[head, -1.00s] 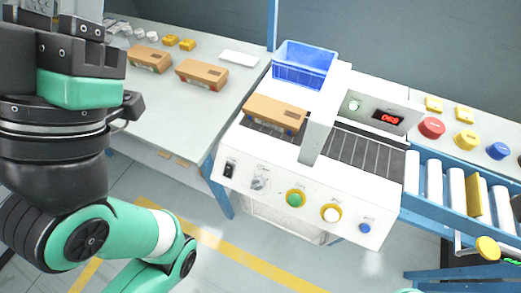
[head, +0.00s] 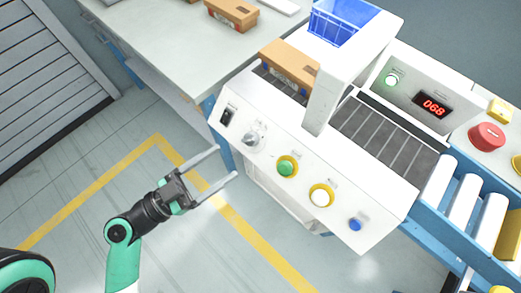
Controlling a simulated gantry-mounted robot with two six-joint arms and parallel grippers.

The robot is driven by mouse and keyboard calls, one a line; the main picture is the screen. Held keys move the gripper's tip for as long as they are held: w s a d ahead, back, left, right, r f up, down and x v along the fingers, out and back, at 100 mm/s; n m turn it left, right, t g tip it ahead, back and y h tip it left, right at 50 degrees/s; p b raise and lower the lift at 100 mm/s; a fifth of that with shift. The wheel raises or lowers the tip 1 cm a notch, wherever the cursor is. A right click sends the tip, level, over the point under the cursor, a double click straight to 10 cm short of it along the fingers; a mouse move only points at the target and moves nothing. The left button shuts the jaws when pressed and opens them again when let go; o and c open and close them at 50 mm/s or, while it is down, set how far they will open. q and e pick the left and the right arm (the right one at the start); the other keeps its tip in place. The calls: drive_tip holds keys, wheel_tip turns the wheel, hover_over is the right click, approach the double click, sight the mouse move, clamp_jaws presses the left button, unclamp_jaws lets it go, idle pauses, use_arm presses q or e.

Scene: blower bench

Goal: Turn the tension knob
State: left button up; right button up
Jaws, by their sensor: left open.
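The front panel of the white machine (head: 305,202) carries a small grey rotary knob (head: 251,138), which looks like the tension knob; its label is too small to read. The knob sits between a black switch (head: 228,117) and a green button in a yellow ring (head: 287,167). My left gripper (head: 226,163) is open and empty, with its two long grey fingers pointing right toward the panel. In the picture its fingertips are below and left of the knob, apart from it. My right gripper is not in view.
A white button (head: 320,197) and a blue button (head: 355,224) continue along the panel. A brown box (head: 290,64) lies on the machine's belt. A red display (head: 434,105) reads 068. Open floor lies left of the machine.

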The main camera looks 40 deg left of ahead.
sight(246, 142)
use_arm(q)
drive_tip(key=s+a+f+n+y, duration=0.2)
drive_tip(key=s+f+n+y, duration=0.1)
drive_tip(key=f, duration=0.2)
drive_tip(key=shift+g, duration=0.4)
drive_tip(key=w+p, duration=0.3)
drive_tip(key=w, duration=0.7)
drive_tip(key=shift+w+r+p, duration=0.1)
drive_tip(key=shift+w+p, duration=0.25)
drive_tip(key=shift+p, duration=0.05)
drive_tip(key=shift+w, duration=0.5)
drive_tip(key=shift+f, duration=0.2)
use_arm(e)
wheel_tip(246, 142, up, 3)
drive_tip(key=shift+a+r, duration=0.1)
use_arm(q)
drive_tip(key=shift+c, duration=0.2)
clamp_jaws()
